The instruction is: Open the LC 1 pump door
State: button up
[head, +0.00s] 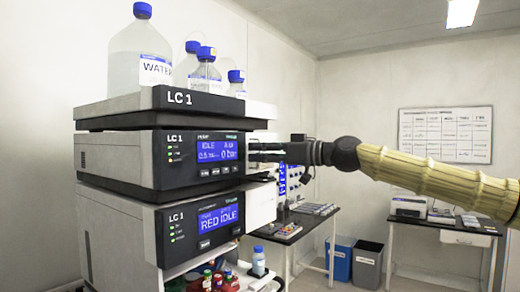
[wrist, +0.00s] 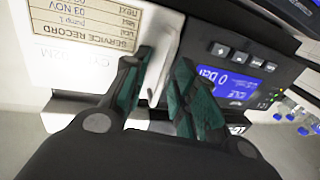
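The LC 1 pump module (head: 115,160) is the middle unit of the stack in the head view. Its blue display (head: 218,151) reads IDLE and 0 bar. My gripper (head: 265,151) reaches in from the right to the right end of its front. In the wrist view, a white panel (wrist: 75,65) with a service record label lies beside the dark display panel. A raised white handle or edge (wrist: 169,45) stands between the teal fingers of my gripper (wrist: 163,58). The fingers are apart; I cannot tell whether either touches it. The door looks closed.
Another LC 1 unit (head: 125,235) is below, with a RED IDLE display. Bottles, including a water bottle (head: 140,55), stand on top. Blue (head: 340,258) and grey (head: 368,265) bins stand on the floor at right.

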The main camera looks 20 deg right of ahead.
jog(key=shift+w+a, duration=0.1)
grip_shut()
dwell(0.4)
